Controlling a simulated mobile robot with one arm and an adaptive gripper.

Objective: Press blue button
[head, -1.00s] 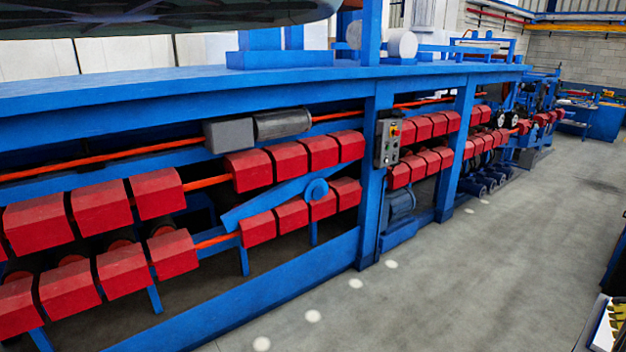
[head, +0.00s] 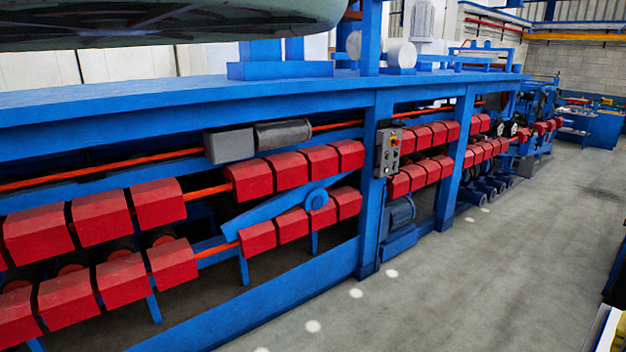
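A small grey control box (head: 387,152) is fixed to a blue upright post of the machine, near the middle of the head view. It carries several small buttons and a red and yellow part near its top right. The buttons are too small for me to tell which one is blue. My gripper is not in view.
The long blue machine frame (head: 300,293) with rows of red covers (head: 157,199) runs along the left and away. Grey floor (head: 500,270) with a line of white spots is open on the right. Blue benches (head: 604,127) stand at the far right.

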